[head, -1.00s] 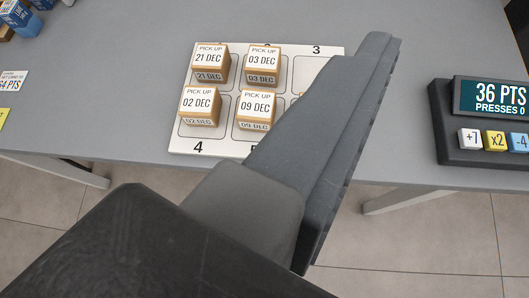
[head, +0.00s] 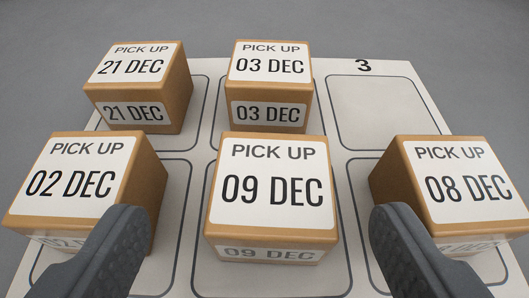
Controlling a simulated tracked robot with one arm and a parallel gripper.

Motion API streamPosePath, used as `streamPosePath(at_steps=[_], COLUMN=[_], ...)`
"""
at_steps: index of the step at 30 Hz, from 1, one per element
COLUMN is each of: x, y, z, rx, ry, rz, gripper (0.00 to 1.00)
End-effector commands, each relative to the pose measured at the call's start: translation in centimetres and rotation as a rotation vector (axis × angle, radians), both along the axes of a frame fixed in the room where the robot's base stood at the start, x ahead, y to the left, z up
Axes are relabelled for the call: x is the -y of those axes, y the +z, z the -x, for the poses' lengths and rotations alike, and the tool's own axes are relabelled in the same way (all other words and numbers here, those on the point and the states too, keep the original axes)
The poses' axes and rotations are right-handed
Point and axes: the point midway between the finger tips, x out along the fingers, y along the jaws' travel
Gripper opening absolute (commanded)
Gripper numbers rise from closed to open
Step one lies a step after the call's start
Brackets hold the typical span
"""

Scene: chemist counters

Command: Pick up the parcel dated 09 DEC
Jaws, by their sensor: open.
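The parcel dated 09 DEC (head: 270,228) is a brown box with a white label, in the middle of the front row on the white board. My gripper (head: 245,220) is open, its dark fingers on either side of this parcel and apart from it in the picture. The left finger partly covers the 02 DEC parcel (head: 150,200), and the right finger partly covers the 08 DEC parcel (head: 392,180). How high the fingers are above the board is hard to tell.
The 21 DEC parcel (head: 182,90) and the 03 DEC parcel (head: 269,93) stand in the back row. The white board (head: 390,72) has outlined cells; cell 3 at the back right is empty. Bare grey counter (head: 470,60) lies beyond the board.

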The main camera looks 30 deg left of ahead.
Motion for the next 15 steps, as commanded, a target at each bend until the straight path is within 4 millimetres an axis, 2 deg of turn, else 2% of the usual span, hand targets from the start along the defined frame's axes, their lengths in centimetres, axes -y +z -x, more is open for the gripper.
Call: streamPosePath(at_steps=[15], x=[-1.5], y=[-1.6], z=[-2.8], rx=[0.0], ry=[0.001], rz=[0.0], gripper=[0.73])
